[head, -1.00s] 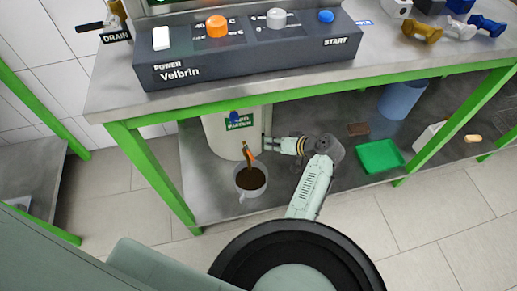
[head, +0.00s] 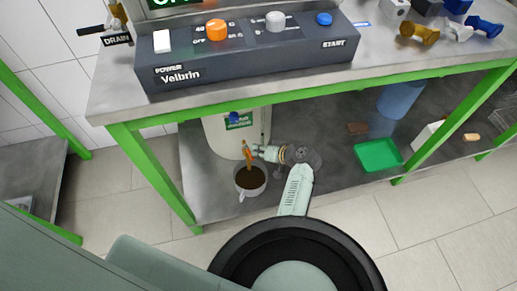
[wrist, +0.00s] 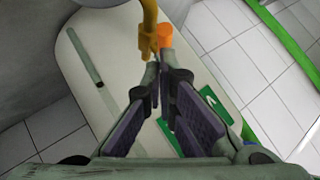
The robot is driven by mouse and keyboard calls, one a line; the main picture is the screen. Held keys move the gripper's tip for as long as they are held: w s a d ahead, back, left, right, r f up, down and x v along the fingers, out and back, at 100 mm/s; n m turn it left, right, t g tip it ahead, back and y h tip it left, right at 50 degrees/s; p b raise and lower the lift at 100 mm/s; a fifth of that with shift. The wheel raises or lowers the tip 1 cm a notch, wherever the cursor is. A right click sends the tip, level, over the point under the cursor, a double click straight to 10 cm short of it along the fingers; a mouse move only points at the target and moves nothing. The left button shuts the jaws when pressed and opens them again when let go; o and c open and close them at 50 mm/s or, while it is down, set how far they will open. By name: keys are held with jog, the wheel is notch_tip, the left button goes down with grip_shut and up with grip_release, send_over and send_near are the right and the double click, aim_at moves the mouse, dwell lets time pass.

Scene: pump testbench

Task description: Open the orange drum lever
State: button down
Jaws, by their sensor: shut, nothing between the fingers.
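The pale drum (head: 222,138) stands on the shelf under the bench, with a green label on its front. It also fills much of the wrist view (wrist: 105,60). Its orange lever (head: 246,150) is low on the front, above a mug of dark liquid (head: 250,178). In the wrist view the lever's orange end (wrist: 165,34) is beside a brass-coloured tap (wrist: 147,32). My gripper (head: 257,150) is just right of the lever. In the wrist view its fingertips (wrist: 160,70) are together, close under the orange end; I cannot tell whether they touch it.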

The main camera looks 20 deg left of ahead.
jog(key=shift+s+a+f+m+t, duration=0.15)
jog(key=shift+s+a+m+t, duration=0.1)
jog(key=shift+s, duration=0.15)
jog(key=shift+s+a+f+m+t, duration=0.15)
jog(key=shift+s+m, duration=0.1)
jog(key=shift+s, duration=0.1)
